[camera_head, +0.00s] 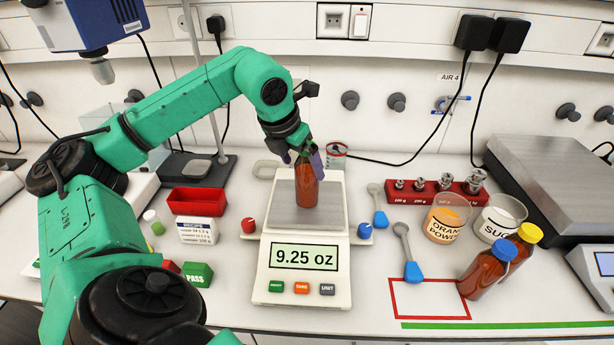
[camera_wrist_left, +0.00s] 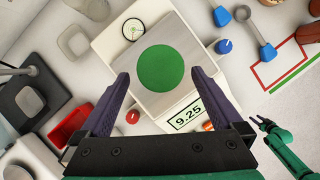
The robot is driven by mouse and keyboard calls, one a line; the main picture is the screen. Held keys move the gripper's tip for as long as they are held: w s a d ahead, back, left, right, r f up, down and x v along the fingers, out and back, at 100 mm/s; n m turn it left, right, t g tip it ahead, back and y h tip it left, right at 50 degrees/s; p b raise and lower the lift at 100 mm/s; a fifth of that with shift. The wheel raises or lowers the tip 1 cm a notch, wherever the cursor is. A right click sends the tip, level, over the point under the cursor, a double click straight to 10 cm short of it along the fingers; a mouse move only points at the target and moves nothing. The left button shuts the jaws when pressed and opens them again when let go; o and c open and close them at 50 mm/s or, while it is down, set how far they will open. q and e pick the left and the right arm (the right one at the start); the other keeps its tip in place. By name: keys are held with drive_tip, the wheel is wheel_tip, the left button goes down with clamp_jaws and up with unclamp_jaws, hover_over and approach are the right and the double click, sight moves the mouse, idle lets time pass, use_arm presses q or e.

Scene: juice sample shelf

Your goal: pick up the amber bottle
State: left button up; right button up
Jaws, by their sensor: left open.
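An amber bottle (camera_head: 307,188) stands upright on the pan of the white scale (camera_head: 262,274), which reads 9.25 oz. Its round green cap (camera_wrist_left: 160,68) shows from above in the left wrist view, between the tips of my two fingers. My left gripper (camera_head: 306,158) is open at the top of this bottle, a finger on either side, with gaps visible from above. The fingers hide part of the bottle's top in the head view. My right gripper (camera_wrist_left: 268,124) shows small at the right of the left wrist view; its opening is unclear.
Two more amber bottles, one blue-capped (camera_head: 484,272) and one yellow-capped (camera_head: 521,243), stand at the right. Blue-handled scoops (camera_head: 412,270), powder jars (camera_head: 447,220) and a red weight block (camera_head: 428,192) are right of the scale. A red tray (camera_head: 196,201) lies left.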

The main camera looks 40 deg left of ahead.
use_arm(q)
drive_tip(key=p+x, duration=0.1)
drive_tip(key=x, duration=0.3)
drive_tip(key=shift+d+p, duration=0.15)
drive_tip(key=shift+p, duration=0.2)
drive_tip(key=shift+w+f, duration=0.1)
drive_tip(key=shift+f, duration=0.1)
clamp_jaws()
use_arm(e)
drive_tip(key=shift+w+a+r, duration=0.25)
drive_tip(key=shift+r, duration=0.25)
drive_tip(key=shift+w+a+r, duration=0.2)
drive_tip(key=shift+a+r, duration=0.05)
drive_tip(key=shift+r, duration=0.2)
use_arm(q)
drive_tip(key=shift+r, duration=0.1)
use_arm(e)
drive_tip(key=shift+d, duration=0.1)
